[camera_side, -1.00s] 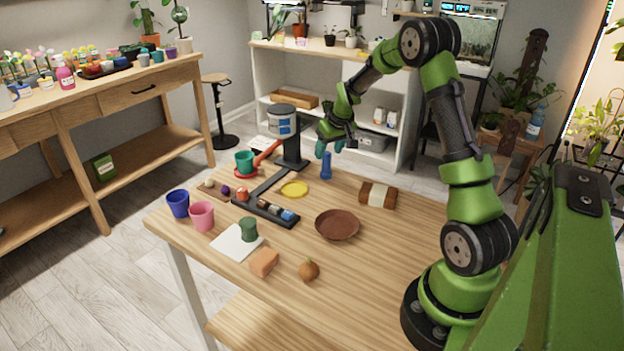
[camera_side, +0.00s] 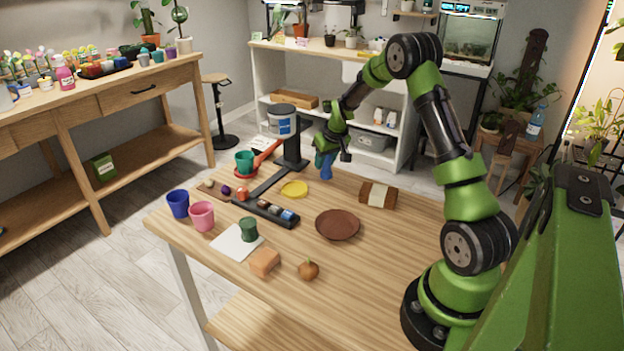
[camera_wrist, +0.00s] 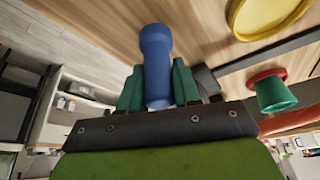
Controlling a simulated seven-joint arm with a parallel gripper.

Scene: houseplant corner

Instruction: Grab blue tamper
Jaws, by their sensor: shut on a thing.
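The blue tamper (camera_side: 326,170) stands upright near the back edge of the wooden table in the side view. My gripper (camera_side: 325,155) has come down over its upper part. In the wrist view the tamper (camera_wrist: 156,65) lies between the two green fingertips of my gripper (camera_wrist: 158,84), one on each side of it. The gripper is shut on the tamper. The tamper's far end shows beyond the fingers; its near end is partly hidden by the gripper body.
A yellow disc (camera_side: 294,189) and a black stand (camera_side: 291,150) with a white-and-blue container are left of the tamper. A brown wrapped bundle (camera_side: 378,195) lies to its right, and a brown dish (camera_side: 337,225) is in front. Table between them is clear.

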